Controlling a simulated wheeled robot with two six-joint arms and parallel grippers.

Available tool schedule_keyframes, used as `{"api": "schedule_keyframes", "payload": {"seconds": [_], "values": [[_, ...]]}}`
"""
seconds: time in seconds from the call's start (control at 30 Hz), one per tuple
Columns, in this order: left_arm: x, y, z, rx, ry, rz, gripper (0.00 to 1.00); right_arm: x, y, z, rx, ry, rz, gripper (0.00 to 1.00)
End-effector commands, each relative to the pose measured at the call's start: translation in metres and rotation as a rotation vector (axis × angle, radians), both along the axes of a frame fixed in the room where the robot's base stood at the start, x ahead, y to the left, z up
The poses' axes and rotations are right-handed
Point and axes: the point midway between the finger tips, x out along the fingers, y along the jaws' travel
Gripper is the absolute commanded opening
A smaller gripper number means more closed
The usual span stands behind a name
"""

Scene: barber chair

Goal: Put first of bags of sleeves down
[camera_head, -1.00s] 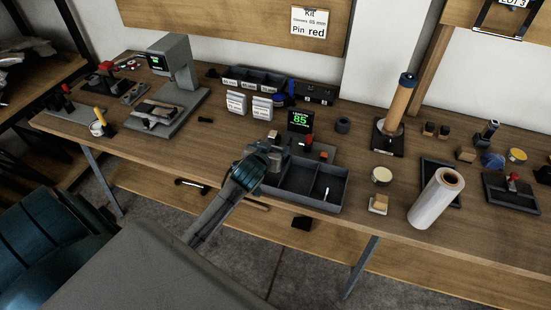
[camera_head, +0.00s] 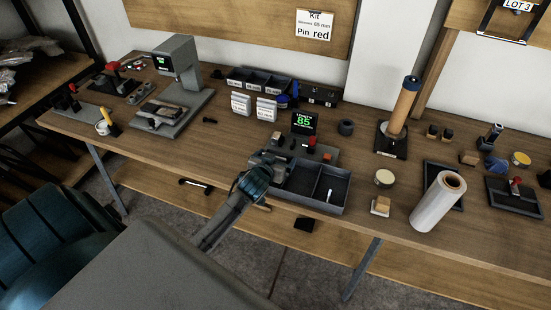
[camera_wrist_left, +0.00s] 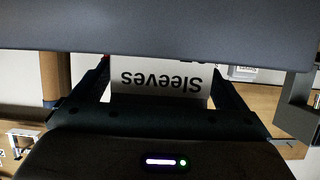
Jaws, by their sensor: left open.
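My left gripper (camera_head: 264,163) is open at the left end of the dark divided tray (camera_head: 340,195), low over its left compartment, which it partly hides. In the left wrist view, a white label reading "Sleeves" upside down (camera_wrist_left: 159,82) lies between the two spread fingers. I cannot tell how near it is or whether a finger touches it. A grey surface (camera_wrist_left: 150,25) covers the top of that view. Two white labelled packets, one on the left (camera_head: 241,103) and one on the right (camera_head: 266,109), stand upright behind the tray. My right gripper is not in view.
A display reading 85 (camera_head: 304,122) stands behind the tray. A grey press (camera_head: 180,65) is to the left. A white roll (camera_head: 438,203), a round tin (camera_head: 384,178) and a wooden post (camera_head: 403,105) are to the right. A row of bins (camera_head: 262,84) is at the back.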

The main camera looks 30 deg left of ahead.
Motion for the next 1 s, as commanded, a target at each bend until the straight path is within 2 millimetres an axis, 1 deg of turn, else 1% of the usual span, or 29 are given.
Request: {"api": "schedule_keyframes", "payload": {"seconds": [0.13,0.23,0.37,0.6,0.7,0.83,1.0], "values": [[0.000,0.000,0.005,0.000,-0.001,0.000,0.94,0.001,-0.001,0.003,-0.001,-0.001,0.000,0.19],[-0.009,-0.002,0.005,0.001,0.001,0.000,0.94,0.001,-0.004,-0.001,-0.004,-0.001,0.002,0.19],[-0.029,-0.007,0.013,0.002,0.000,-0.001,0.94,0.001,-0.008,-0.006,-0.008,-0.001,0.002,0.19],[-0.073,-0.017,0.032,0.001,-0.001,0.000,0.94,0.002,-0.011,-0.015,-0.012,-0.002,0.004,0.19],[-0.088,-0.021,0.039,0.002,-0.001,-0.001,0.94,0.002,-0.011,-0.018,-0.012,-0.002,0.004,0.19],[-0.101,-0.024,0.045,0.001,0.000,0.000,0.94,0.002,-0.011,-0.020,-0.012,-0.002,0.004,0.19],[-0.108,-0.025,0.049,0.000,0.000,0.001,0.94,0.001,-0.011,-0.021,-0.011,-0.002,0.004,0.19]]}}
